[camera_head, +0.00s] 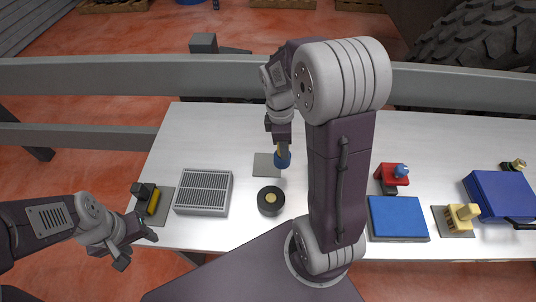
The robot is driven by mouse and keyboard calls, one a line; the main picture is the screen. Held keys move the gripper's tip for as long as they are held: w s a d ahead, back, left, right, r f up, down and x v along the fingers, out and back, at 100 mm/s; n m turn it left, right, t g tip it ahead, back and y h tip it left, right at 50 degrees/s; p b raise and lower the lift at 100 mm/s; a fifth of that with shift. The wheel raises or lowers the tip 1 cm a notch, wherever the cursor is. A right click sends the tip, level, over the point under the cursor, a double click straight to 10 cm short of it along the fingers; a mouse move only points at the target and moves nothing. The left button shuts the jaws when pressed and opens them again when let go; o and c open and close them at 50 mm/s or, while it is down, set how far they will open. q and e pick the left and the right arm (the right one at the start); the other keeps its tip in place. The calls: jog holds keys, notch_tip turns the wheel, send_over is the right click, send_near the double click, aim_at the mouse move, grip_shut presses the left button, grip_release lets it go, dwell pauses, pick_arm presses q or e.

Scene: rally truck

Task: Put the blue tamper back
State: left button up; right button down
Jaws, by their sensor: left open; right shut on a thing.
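The blue tamper (283,160) is near the middle of the white table, with its blue round end down and a bit of yellow above it. My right gripper (281,143) is shut on its upper part, reaching down from above. The tamper is at the right edge of a small grey square pad (262,166); I cannot tell whether it touches the pad or hangs just above it. A black round piece with a tan centre (270,201) lies just in front. My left gripper (136,246) is open and empty off the table's front left corner.
A grey slatted box (203,192) and a black-and-yellow piece (151,199) stand at the left. At the right are a red block with a blue knob (392,174), a blue pad (397,220), a yellow piece (461,217) and a blue box (501,192). A grey rail (130,72) runs behind.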

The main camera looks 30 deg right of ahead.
jog(key=w+f, duration=0.2)
jog(key=w+a+f, duration=0.1)
jog(key=w+f, duration=0.1)
jog(key=w+a+f+p, duration=0.1)
jog(key=w+f, duration=0.1)
jog(key=f, duration=0.1)
jog(key=shift+w, duration=0.1)
jog(key=shift+w+f, duration=0.15)
jog(key=shift+f, duration=0.15)
jog(key=shift+f, duration=0.2)
jog(key=c, duration=1)
grip_release()
jog(key=shift+c, duration=0.2)
